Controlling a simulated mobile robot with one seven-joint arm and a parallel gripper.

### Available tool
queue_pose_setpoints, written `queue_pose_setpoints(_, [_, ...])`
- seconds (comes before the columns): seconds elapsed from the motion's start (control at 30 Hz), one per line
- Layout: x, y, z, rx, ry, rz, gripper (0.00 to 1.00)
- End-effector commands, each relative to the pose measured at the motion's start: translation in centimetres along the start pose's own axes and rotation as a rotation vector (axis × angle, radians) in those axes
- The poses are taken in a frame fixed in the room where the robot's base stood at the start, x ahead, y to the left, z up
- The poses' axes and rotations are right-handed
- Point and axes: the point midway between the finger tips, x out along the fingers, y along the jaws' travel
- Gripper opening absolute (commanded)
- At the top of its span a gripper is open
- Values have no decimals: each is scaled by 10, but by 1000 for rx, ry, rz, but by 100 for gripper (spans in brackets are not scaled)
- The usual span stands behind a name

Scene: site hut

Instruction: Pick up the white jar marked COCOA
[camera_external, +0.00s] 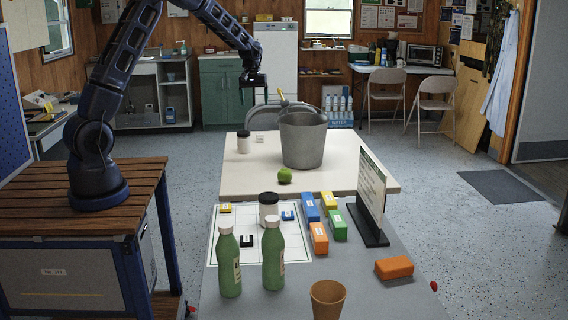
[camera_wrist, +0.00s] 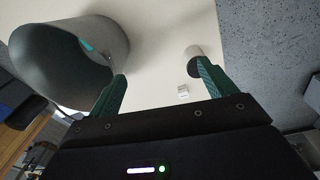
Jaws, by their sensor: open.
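Two white jars with dark lids are in the external view. One jar (camera_external: 243,145) stands upright on the cream table, left of the bucket. The other jar (camera_external: 268,215) stands on the nearer grey table behind the green bottles. I cannot read COCOA on either. My gripper (camera_external: 253,94) is open and empty, high above the far part of the cream table.
A small white block (camera_external: 260,139) and a green ball (camera_external: 285,175) lie nearby. Green bottles (camera_external: 229,265) stand in front.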

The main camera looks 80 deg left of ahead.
Motion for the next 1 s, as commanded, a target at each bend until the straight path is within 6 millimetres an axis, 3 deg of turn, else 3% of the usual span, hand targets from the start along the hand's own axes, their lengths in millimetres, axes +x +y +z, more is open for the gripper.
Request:
queue_pose_setpoints(0.03, [18,-9,-16,-36,-8,-9,83])
queue_pose_setpoints(0.2, [70,-38,-63,-148,-26,-30,83])
queue_pose_setpoints(0.4, [116,-66,-99,-242,-41,-48,83])
queue_pose_setpoints(0.77, [146,-79,-110,-276,-45,-54,83])
queue_pose_setpoints(1.0, [180,-80,-108,-276,-46,-54,83])
